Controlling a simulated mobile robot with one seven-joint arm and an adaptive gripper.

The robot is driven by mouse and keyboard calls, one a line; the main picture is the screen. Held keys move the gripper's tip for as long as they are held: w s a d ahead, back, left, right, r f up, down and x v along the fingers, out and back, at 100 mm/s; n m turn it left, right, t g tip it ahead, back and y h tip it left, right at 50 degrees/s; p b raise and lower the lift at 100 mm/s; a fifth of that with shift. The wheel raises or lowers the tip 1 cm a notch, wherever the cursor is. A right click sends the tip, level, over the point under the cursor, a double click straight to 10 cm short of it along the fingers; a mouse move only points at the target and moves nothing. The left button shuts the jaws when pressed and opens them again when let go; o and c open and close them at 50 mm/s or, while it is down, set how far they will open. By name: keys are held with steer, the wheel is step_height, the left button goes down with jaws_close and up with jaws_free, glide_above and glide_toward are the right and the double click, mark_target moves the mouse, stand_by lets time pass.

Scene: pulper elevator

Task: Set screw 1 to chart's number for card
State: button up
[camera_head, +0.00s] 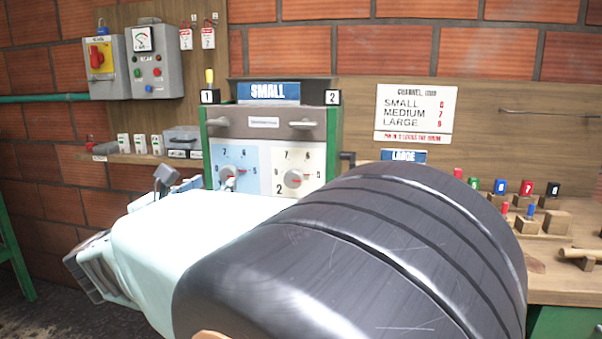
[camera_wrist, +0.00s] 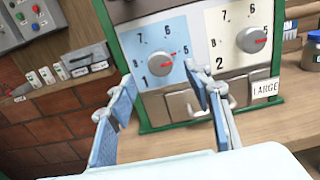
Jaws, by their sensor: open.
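The card (camera_head: 268,91) reading SMALL sits on top of the green-framed machine. The chart (camera_head: 415,115) on the wall lists SMALL, MEDIUM and LARGE with red numbers; SMALL's looks like 6, but is small and blurred. Screw 1 (camera_wrist: 159,63) is a round grey knob on the machine's blue left panel, also partly seen in the head view (camera_head: 230,178). Its red mark points right, near the 5. Screw 2 (camera_wrist: 252,40) is on the white right panel. My gripper (camera_wrist: 160,75) is open and empty, its blue-padded fingers in front of the blue panel, apart from the knob as far as I can tell.
A metal latch-like part (camera_wrist: 190,103) sits below the dials. Small coloured-topped pegs (camera_head: 525,188) stand on the bench at right. Switch boxes (camera_head: 152,60) hang on the left wall. My arm hides much of the bench.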

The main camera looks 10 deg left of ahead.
mark_target(227, 174)
steer(key=w, duration=0.9)
steer(key=shift+d, duration=0.35)
steer(key=shift+c, duration=0.4)
steer(key=c, duration=1)
